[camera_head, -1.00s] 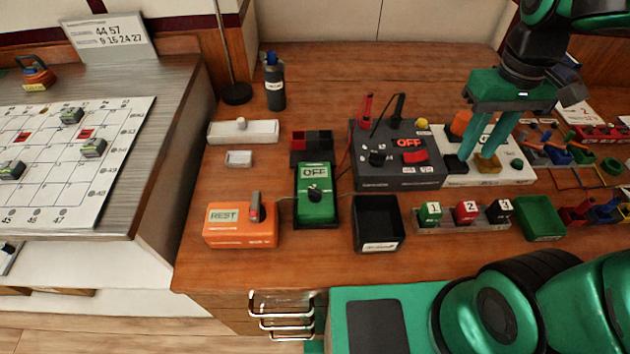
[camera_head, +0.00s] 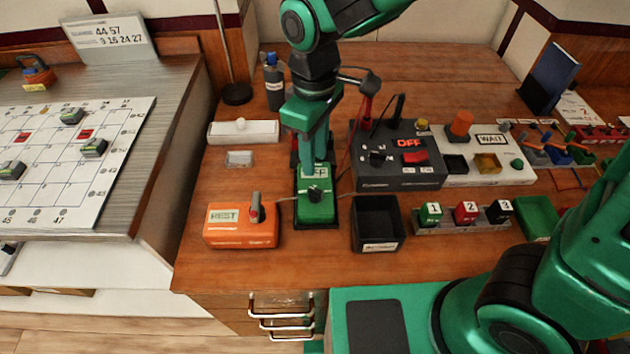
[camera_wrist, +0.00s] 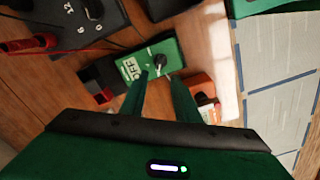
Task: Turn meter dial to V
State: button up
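The green meter (camera_head: 316,211) lies on the wooden desk, its display reading OFF, with a black round dial (camera_head: 315,194) below the display. It also shows in the wrist view (camera_wrist: 170,46), with the dial (camera_wrist: 161,60) beside the OFF display. My gripper (camera_head: 308,172) hangs over the display end of the meter in the head view and partly hides it. In the wrist view my gripper (camera_wrist: 160,76) has its two fingers apart with nothing between them. Their tips appear close to the meter's edge, short of the dial; the height above it is hard to tell.
An orange device (camera_head: 240,226) reading REST stands left of the meter. A black open bin (camera_head: 378,222) stands to its right. A dark box (camera_head: 398,182) reading OFF, with red and black leads, stands behind right. A white panel (camera_head: 510,172) reading WAIT is farther right.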

aim_at(315, 189)
notch_tip(315, 189, down, 10)
jog(key=shift+d+r, duration=0.1)
dwell(0.4)
grip_shut()
